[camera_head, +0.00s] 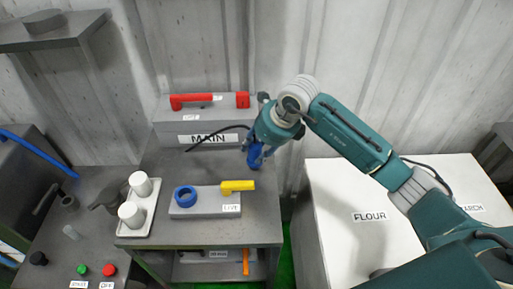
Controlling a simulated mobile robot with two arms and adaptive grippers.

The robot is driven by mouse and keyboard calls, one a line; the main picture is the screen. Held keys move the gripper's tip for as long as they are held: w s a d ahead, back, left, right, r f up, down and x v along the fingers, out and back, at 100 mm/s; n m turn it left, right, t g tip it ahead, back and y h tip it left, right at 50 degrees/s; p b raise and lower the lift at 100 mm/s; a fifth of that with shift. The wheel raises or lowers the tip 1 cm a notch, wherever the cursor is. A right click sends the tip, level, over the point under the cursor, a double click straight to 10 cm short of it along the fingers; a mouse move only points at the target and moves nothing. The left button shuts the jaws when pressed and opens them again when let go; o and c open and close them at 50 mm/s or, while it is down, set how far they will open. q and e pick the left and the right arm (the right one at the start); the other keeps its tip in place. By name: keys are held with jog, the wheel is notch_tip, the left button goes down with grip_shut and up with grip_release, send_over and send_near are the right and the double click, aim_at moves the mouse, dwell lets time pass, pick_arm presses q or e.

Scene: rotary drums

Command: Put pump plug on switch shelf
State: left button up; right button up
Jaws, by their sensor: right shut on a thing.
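My right gripper (257,150) hangs over the right part of the grey shelf top (262,208), in front of the MAIN box. It is shut on a small blue piece (255,158), which looks like the pump plug; the fingers partly hide it. A thin black cable (215,131) arcs left from near the gripper across the MAIN box. The grey MAIN box (165,128) with a red handle (210,100) stands at the back of the shelf. A lower grey box (215,209) with a blue ring (185,196) and a yellow handle (238,186) lies in front. My left gripper is out of view.
A tray (147,228) with two white cups (131,213) sits at the shelf's left. A white FLOUR box (345,240) stands to the right under my arm. An orange piece (245,262) is on the lower level. Some shelf top right of the low box is bare.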

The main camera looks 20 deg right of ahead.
jog(key=shift+f, duration=0.2)
jog(key=o, duration=1.2)
jog(key=shift+r, duration=0.1)
jog(key=shift+r, duration=0.1)
jog(key=shift+r, duration=0.2)
jog(key=b+v, duration=0.2)
jog(key=v, duration=0.9)
jog(key=shift+s+r+b, duration=0.2)
jog(key=shift+r+b, duration=0.1)
jog(key=shift+r, duration=0.05)
